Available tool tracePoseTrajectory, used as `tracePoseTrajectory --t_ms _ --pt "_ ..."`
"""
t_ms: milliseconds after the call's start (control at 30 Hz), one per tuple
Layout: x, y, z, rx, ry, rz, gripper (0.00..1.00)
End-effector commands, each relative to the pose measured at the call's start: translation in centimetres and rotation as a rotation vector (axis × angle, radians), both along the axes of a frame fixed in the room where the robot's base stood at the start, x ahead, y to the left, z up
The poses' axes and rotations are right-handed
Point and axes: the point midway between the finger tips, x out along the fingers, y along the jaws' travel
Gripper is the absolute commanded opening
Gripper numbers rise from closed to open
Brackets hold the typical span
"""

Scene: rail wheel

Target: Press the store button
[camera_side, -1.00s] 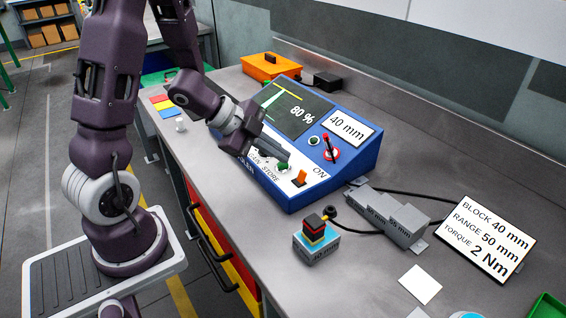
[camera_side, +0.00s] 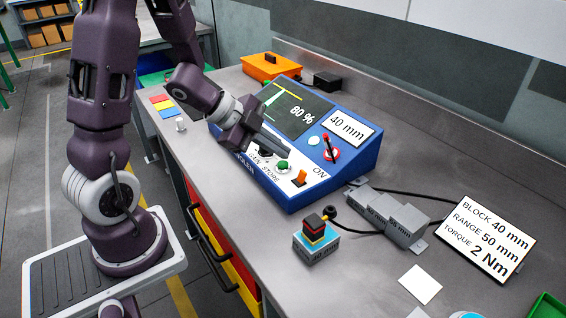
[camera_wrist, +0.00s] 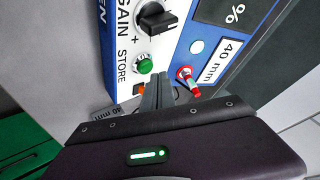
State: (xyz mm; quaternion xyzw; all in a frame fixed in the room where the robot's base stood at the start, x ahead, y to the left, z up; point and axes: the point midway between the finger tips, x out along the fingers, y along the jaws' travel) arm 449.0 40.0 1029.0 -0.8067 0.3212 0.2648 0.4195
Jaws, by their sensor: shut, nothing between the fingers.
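The green store button (camera_side: 282,166) sits on the white front strip of the blue console, beside the STORE label. It also shows in the wrist view (camera_wrist: 145,65), next to the black gain knob (camera_wrist: 155,19). My gripper (camera_side: 287,153) is shut and empty, its fingers pointing across the panel just above and behind the button in the side view. In the wrist view the fingertips (camera_wrist: 158,78) appear just right of the button. I cannot tell the exact gap, but the button looks uncovered.
The console has a screen reading 80 % (camera_side: 297,108), a pale round lamp (camera_side: 313,141), a red lever (camera_side: 330,150) and an orange switch (camera_side: 299,178). Grey blocks (camera_side: 390,216) and a probe on a block (camera_side: 316,240) stand right of it. Bare bench lies in front.

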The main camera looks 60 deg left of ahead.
Motion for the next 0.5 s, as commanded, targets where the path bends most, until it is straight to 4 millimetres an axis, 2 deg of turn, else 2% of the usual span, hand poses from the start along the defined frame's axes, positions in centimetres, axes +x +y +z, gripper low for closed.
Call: tracePoseTrajectory --t_ms 333,500 --pt "0.0 0.0 0.2 0.001 0.0 -0.001 0.0" --pt "0.1 0.0 1.8 0.001 -0.004 -0.004 0.0"
